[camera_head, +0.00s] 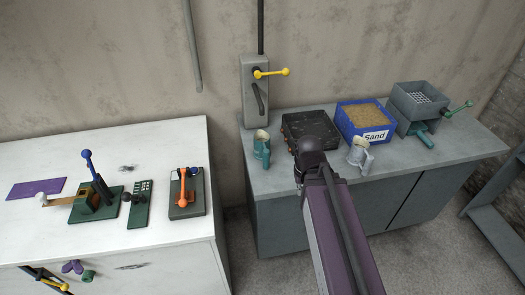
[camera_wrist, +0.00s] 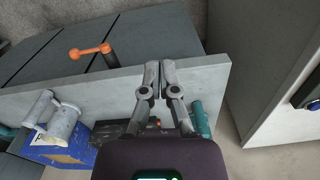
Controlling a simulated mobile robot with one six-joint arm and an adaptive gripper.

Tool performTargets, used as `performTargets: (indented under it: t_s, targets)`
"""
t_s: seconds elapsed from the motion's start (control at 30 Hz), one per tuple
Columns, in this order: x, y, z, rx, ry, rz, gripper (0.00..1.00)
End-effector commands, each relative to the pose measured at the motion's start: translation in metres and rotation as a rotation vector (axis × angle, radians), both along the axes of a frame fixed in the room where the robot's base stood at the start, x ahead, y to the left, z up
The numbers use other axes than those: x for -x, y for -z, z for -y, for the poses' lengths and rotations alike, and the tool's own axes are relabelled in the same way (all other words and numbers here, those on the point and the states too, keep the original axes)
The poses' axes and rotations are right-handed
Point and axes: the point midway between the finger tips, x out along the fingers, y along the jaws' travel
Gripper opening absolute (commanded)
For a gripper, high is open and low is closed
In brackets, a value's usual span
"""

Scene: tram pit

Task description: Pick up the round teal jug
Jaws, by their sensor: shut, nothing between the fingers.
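A teal jug (camera_head: 262,150) with a pale opening stands upright on the left part of the grey counter (camera_head: 300,185). It also shows, partly cut off by my gripper body, at the right in the wrist view (camera_wrist: 201,118). My gripper (camera_wrist: 159,78) has its fingers together with nothing between them. In the wrist view its fingertips lie over the counter's front edge, apart from the jug. A pale grey jug (camera_head: 358,154) with a handle stands right of the arm.
A black hotplate-like box (camera_head: 308,124), a blue sand box (camera_head: 366,138) and a grey sieve box (camera_head: 413,107) stand along the counter's back. An orange handle (camera_wrist: 89,51) sticks out of the cabinet front. A white workbench (camera_head: 120,165) with levers stands left, across a gap.

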Motion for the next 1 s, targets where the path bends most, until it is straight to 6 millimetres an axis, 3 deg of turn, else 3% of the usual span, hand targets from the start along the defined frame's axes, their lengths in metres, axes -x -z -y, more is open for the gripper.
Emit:
performTargets:
  t_s: [0.4, 0.57, 0.67, 0.87, 1.0]
  targets:
    - [0.000, 0.000, 0.000, 0.000, 0.000, 0.000, 0.00]
    - [-0.006, -0.002, -0.001, 0.000, 0.008, 0.000, 0.48]
    - [-0.020, -0.006, -0.005, 0.000, 0.029, 0.000, 0.77]
    - [-0.078, -0.023, -0.020, 0.000, 0.134, 0.000, 0.78]
    - [-0.134, -0.039, -0.039, -0.001, 0.243, 0.000, 0.78]
